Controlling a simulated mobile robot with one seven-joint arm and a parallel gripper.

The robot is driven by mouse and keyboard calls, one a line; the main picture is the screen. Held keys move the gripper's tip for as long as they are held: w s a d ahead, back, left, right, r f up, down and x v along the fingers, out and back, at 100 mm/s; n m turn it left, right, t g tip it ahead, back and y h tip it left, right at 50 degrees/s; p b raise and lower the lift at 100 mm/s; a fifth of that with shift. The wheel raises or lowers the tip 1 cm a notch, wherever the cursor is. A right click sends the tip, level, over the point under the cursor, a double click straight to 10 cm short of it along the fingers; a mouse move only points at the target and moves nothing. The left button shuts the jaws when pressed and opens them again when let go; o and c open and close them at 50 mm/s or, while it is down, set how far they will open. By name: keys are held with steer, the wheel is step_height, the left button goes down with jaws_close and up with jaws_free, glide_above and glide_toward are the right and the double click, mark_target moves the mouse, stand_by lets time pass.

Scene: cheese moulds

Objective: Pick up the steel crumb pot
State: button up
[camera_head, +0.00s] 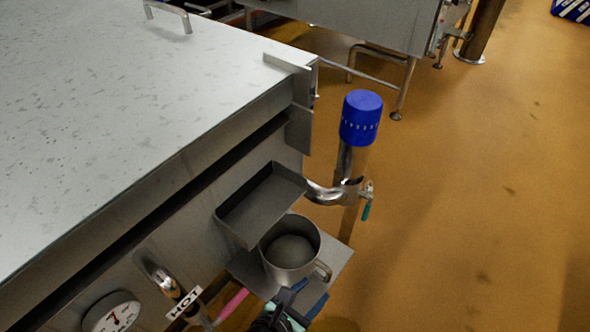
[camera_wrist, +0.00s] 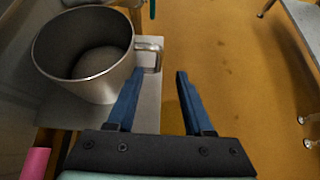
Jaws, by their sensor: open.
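The steel crumb pot (camera_head: 309,268) is a round, open-topped metal pot with a side handle. It stands upright on a small steel shelf (camera_head: 341,254) on the side of the vat. In the wrist view the pot (camera_wrist: 95,85) is at upper left, with its handle (camera_wrist: 150,52) pointing right. My gripper (camera_wrist: 160,75) is open, with its two blue fingers apart and nothing between them. The left fingertip is near the handle; whether it touches cannot be told. In the head view my gripper (camera_head: 300,291) is at the front of the pot, partly cut off by the bottom edge.
A shallow steel tray (camera_head: 262,203) juts out just above and behind the pot. A blue-capped pipe (camera_head: 361,118) with a valve stands behind the shelf. A pink-handled thing (camera_head: 233,304) and a HOT-labelled pipe (camera_head: 184,302) are to the left. Open floor (camera_head: 450,230) lies right.

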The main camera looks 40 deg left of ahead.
mark_target(327, 277)
steer(key=b+x, duration=0.3)
steer(key=x, duration=0.4)
steer(key=shift+w+f, duration=0.1)
steer(key=shift+f, duration=0.2)
steer(key=b+x, duration=0.3)
steer(key=x, duration=0.1)
steer(key=shift+w+f, duration=0.2)
steer(key=shift+f, duration=0.15)
steer(key=shift+w, duration=0.3)
steer(key=shift+c, duration=0.2)
jaws_close()
steer(key=shift+r, duration=0.1)
stand_by(0.3)
